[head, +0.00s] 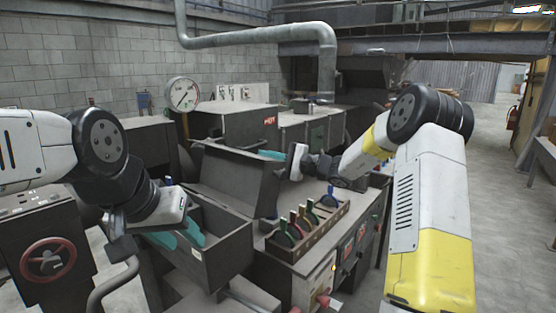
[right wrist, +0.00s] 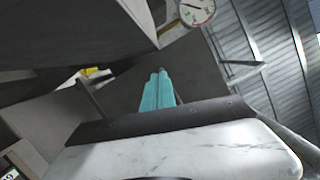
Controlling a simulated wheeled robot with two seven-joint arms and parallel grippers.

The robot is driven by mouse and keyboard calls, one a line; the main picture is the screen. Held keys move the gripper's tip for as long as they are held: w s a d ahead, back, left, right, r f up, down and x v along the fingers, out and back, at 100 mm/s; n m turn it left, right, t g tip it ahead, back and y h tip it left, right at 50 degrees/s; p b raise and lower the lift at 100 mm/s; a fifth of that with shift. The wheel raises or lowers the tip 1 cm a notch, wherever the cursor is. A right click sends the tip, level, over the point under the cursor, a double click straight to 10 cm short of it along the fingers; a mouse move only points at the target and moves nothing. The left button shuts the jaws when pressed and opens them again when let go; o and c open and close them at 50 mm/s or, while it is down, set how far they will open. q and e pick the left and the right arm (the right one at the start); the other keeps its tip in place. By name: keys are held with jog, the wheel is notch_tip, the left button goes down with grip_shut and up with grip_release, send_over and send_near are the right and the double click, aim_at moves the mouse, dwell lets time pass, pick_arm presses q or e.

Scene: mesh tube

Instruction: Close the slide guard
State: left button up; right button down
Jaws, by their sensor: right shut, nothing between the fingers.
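A dark grey tilted panel (head: 236,181), which looks like the slide guard, stands in the middle of the machine behind an open dark bin (head: 222,258). My right gripper (head: 270,155) is at the panel's upper right edge, its teal fingers partly hidden. I cannot tell whether they touch it. In the right wrist view its fingers (right wrist: 158,90) are together and empty, with dark flat surfaces (right wrist: 75,30) close by. My left gripper (head: 178,232) is low at the left end of the bin, its two teal fingers spread apart with nothing seen between them.
A tray of coloured levers (head: 308,226) sits right of the bin. A pressure gauge (head: 183,94) stands behind the machine. A red handwheel (head: 48,260) is at the lower left. Open floor (head: 490,190) lies to the right.

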jog(key=shift+s+a+r, duration=0.35)
jog(key=shift+s+a, duration=0.35)
jog(key=shift+s+a+r, duration=0.3)
jog(key=shift+s+a, duration=0.35)
jog(key=shift+s, duration=0.05)
jog(key=shift+r, duration=0.1)
